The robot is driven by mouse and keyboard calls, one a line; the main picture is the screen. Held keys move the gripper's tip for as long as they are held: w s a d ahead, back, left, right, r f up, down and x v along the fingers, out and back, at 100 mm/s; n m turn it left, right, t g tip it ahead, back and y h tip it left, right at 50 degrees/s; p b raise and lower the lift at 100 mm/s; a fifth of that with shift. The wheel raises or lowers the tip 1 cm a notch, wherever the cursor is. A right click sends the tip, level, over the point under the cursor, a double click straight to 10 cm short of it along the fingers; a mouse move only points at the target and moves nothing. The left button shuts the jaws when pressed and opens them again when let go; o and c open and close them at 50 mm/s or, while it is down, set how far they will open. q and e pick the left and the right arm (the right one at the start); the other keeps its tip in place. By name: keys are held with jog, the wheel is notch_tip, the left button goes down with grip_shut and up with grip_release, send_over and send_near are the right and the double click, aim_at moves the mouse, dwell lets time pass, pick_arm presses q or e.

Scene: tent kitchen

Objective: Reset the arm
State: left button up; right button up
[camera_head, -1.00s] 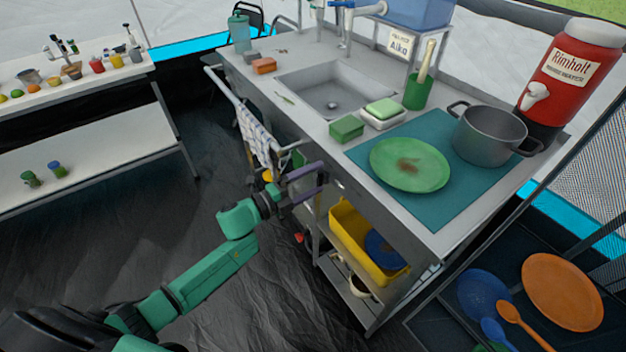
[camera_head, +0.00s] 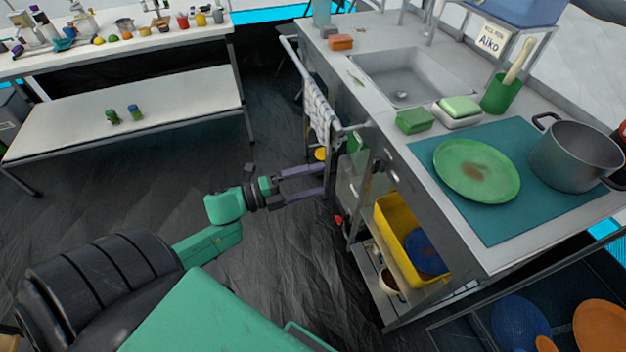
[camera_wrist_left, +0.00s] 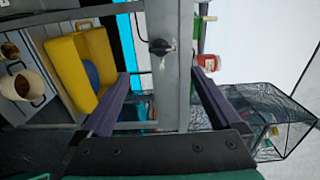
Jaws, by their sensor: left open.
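My left gripper (camera_head: 322,182) is open, with two purple fingers apart, in front of the sink unit's side below the counter. In the left wrist view the fingers (camera_wrist_left: 158,80) show with a grey upright post (camera_wrist_left: 172,100) of the unit behind the gap between them. I cannot tell how far the post is from the fingertips. Nothing is held. My left arm comes in from the lower left in the head view. My right gripper is not in view.
The sink unit's counter (camera_head: 371,116) carries a green plate (camera_head: 477,170), a pot (camera_head: 574,156) and sponges. A yellow bin (camera_head: 393,230) sits on its lower shelf. A checked towel (camera_head: 318,112) hangs on the rail. A white table (camera_head: 130,52) stands far left. The dark floor between is clear.

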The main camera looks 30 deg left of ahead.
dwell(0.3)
pick_arm(q)
jog(key=s+a+f+n+g+y+p, duration=0.1)
jog(key=s+a+f+n+y+p, duration=0.15)
jog(key=a+f+n, duration=0.35)
jog(key=s+a+f+n+g+y+p, duration=0.1)
jog(key=f+n+y, duration=0.3)
jog(key=f, duration=0.4)
jog(key=s+a+f+n+g+y+p, duration=0.1)
jog(key=s+a+f+n+y+p, duration=0.1)
jog(key=a+f+n+y, duration=0.35)
jog(key=s+d+f+n+g+p, duration=0.1)
jog(key=s+d+f+n+g, duration=0.1)
jog(key=s+f, duration=0.3)
jog(key=s+d+f+n+g+p, duration=0.1)
jog(key=s+d+f+n+g, duration=0.2)
jog(key=s, duration=0.9)
jog(key=s+d+f+n+g+p, duration=0.2)
jog(key=s+d+f+n+g, duration=0.1)
jog(key=s+f, duration=0.6)
jog(key=shift+s+d+f+g, duration=0.2)
jog(key=shift+d+g, duration=0.7)
jog(key=shift+d, duration=0.25)
